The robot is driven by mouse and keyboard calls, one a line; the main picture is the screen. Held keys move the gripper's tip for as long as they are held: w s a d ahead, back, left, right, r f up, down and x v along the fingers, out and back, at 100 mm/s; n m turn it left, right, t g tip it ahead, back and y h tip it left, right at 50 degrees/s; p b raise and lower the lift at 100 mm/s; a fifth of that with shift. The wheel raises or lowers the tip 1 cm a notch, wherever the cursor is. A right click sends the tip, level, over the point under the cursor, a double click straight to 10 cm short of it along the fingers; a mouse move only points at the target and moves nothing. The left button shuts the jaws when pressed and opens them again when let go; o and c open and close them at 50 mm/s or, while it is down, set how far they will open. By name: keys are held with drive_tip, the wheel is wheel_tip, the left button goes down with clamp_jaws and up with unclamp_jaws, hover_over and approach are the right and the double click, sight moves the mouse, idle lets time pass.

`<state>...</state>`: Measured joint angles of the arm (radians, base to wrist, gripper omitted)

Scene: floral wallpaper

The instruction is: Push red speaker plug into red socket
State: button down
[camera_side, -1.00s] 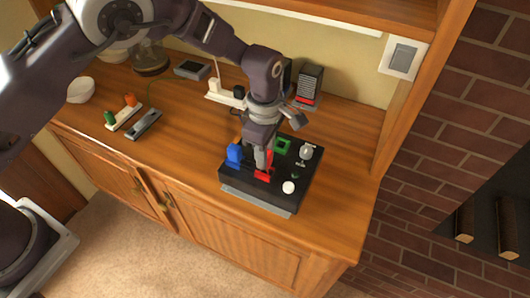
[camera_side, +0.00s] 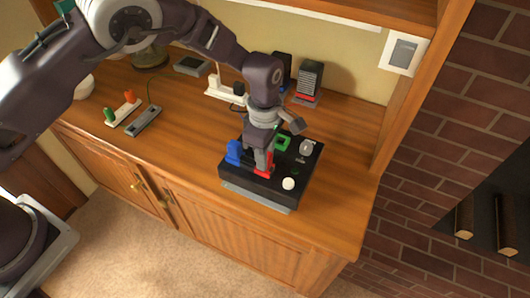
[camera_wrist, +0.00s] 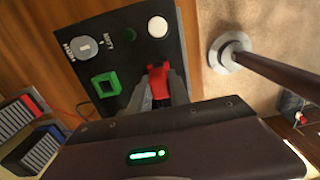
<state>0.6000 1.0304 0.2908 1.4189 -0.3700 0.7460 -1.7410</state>
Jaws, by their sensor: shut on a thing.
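My gripper (camera_side: 263,166) is shut on the red speaker plug, pointing down over the black box (camera_side: 245,188). In the wrist view, the red plug (camera_wrist: 159,80) sits between the two fingers (camera_wrist: 163,92). In the side view, red (camera_side: 270,161) shows beside the fingertips, at the box's top face. The red socket is largely hidden by the fingers and plug, so I cannot tell how deep the plug sits.
The box also bears a white knob (camera_side: 288,184) and a silver knob (camera_side: 306,147). A power strip (camera_side: 225,90) and dark speakers (camera_side: 309,78) stand behind. A strip with green and orange plugs (camera_side: 122,108) lies left. The counter's right end is clear.

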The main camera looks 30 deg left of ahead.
drive_tip(key=shift+f, duration=0.25)
drive_tip(key=c, duration=1.1)
unclamp_jaws()
drive_tip(key=shift+c, duration=0.2)
wheel_tip(320, 180, up, 7)
drive_tip(key=shift+r, duration=0.1)
